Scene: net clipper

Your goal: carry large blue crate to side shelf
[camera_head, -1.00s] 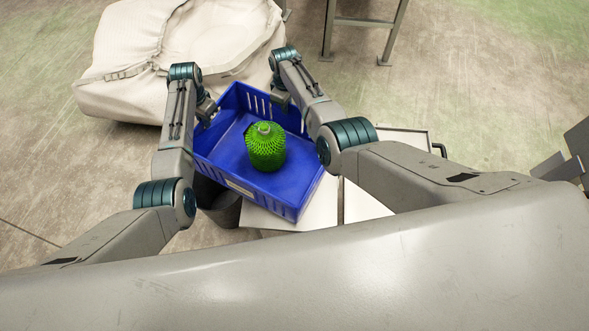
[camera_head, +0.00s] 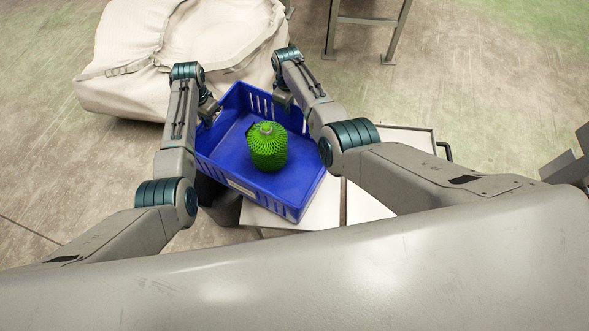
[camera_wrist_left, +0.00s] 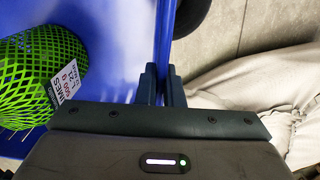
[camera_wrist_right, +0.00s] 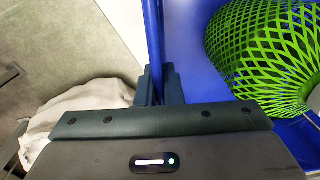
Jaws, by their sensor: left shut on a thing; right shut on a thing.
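The large blue crate (camera_head: 225,160) hangs between my two arms in the head view, turned at an angle. A bundle in green netting (camera_head: 267,146) stands inside it; in the left wrist view the netted bundle (camera_wrist_left: 38,75) carries a white label. My left gripper (camera_wrist_left: 163,85) is shut on one crate wall (camera_wrist_left: 164,40). My right gripper (camera_wrist_right: 158,85) is shut on the opposite crate wall (camera_wrist_right: 153,35). In the head view both grippers are small and partly hidden at the crate's sides, the left one (camera_head: 208,110) near its left wall.
A large pale sack (camera_head: 140,70) lies on the floor beyond the crate. A metal-legged stand (camera_head: 365,22) is at the top. A light-coloured flat surface (camera_head: 315,212) with a dark handle lies below the crate. Open floor (camera_head: 490,85) shows at the right.

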